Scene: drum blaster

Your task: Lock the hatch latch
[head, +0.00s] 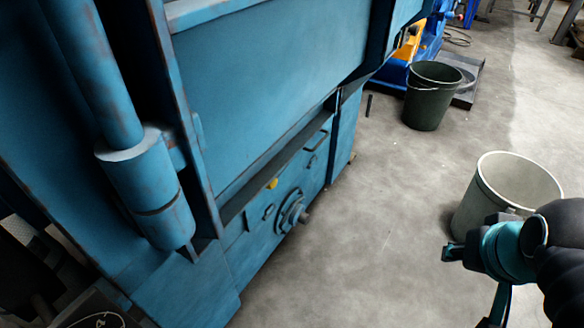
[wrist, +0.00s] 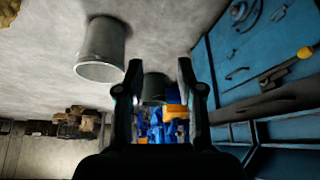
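The blue blasting machine's lower front panel (head: 262,232) carries a round hub (head: 291,213), small dark handles and a yellow knob (head: 272,184). In the wrist view, the yellow knob (wrist: 305,53) sits at the end of a dark bar (wrist: 277,70) on the blue panel, at the right edge. I cannot tell for sure which fitting is the hatch latch, or its state. My gripper (wrist: 160,70) has its two fingers apart with nothing between them. It is away from the panel. My arm shows at the right of the head view, over the floor.
A pale bucket (head: 473,213) stands on the floor near my arm; it also shows in the wrist view (wrist: 103,45). A dark green bucket (head: 425,105) stands farther back, beside blue and yellow equipment (head: 420,42). Concrete floor (head: 375,235) between machine and arm is clear.

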